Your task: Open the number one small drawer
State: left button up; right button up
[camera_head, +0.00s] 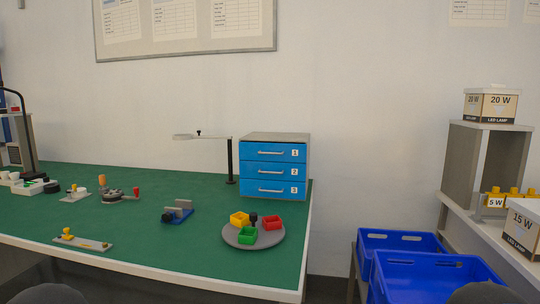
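A small cabinet with a grey top (278,137) stands at the back right corner of the green table. It has three blue drawers stacked one above another, each with a pale bar handle and a white number label. The number one drawer (250,151) is at the top and looks shut. The number two drawer (250,170) and the number three drawer (250,188) below it look shut too. Neither of my grippers is in view; only dark rounded parts, likely of my arms, show at the bottom edge.
A round grey tray (230,236) with red, yellow and green bins stands in front of the cabinet. A black post with a flat arm (230,160) stands just left of it. Blue crates (430,285) are right of the green table (150,230).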

aim_at(292, 152)
jog(key=i+l+z, duration=0.1)
jog(key=l, duration=0.25)
jog(key=i+l+z, duration=0.15)
jog(key=l, duration=0.2)
jog(key=i+l+z, duration=0.1)
jog(key=l, duration=0.25)
jog(key=i+l+z, duration=0.1)
jog(key=i+l, duration=0.1)
jog(key=l, duration=0.1)
